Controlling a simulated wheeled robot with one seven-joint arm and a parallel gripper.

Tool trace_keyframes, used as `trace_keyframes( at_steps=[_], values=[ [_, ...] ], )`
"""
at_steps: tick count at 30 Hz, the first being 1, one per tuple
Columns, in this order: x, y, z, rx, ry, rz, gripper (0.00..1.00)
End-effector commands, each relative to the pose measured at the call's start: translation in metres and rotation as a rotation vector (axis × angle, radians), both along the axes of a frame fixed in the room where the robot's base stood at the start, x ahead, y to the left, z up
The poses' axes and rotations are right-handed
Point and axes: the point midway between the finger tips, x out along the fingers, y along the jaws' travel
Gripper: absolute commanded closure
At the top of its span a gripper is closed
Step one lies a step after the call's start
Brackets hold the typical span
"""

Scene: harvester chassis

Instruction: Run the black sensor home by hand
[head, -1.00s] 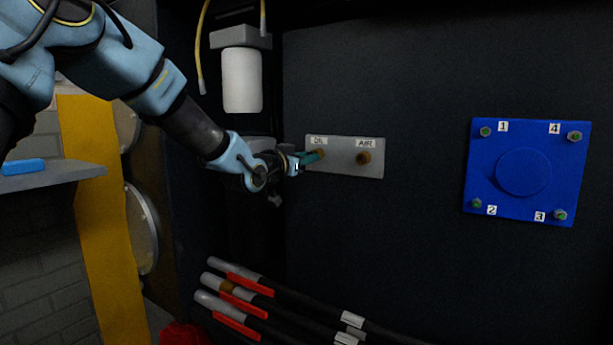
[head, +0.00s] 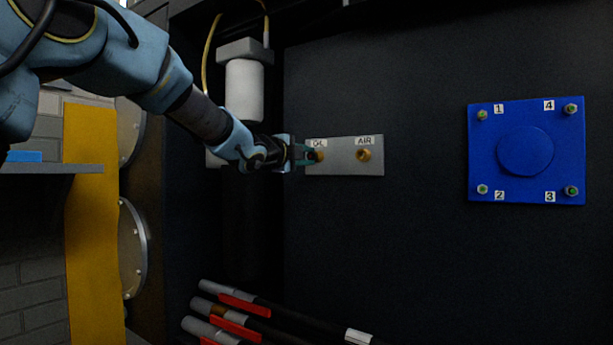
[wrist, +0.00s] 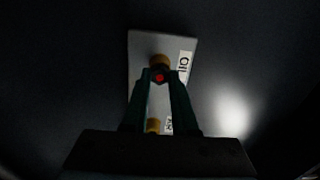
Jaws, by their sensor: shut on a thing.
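My gripper (head: 308,155) is at the OIL port's left in the head view. In the wrist view my teal fingers (wrist: 160,80) are closed around a small dark piece with a red centre, which looks like the black sensor (wrist: 159,77). The sensor lines up with the brass OIL port (wrist: 159,61), which also shows in the head view (head: 320,156). I cannot tell whether the sensor is seated in it. The brass AIR port (head: 364,155) is to the right on the same grey plate (head: 343,168) and is empty.
A blue cover plate (head: 526,185) with numbered bolts is on the dark wall at right. A white canister (head: 244,90) hangs above my wrist. Several hoses with red handles (head: 238,303) run below. The wall between the grey plate and the blue cover is clear.

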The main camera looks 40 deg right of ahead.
Motion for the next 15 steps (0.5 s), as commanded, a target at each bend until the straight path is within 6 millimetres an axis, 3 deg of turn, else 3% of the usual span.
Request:
trace_keyframes(
  at_steps=[3, 10, 11, 15],
  values=[
    [0.0003, 0.0000, -0.0008, 0.022, -0.091, 0.000, 1.00],
    [0.0008, 0.0000, 0.0016, 0.027, -0.103, 0.001, 1.00],
    [0.0008, 0.0000, 0.0016, 0.027, -0.103, 0.001, 0.71],
    [0.0007, 0.0000, 0.0013, 0.027, -0.102, 0.000, 0.56]
  ],
)
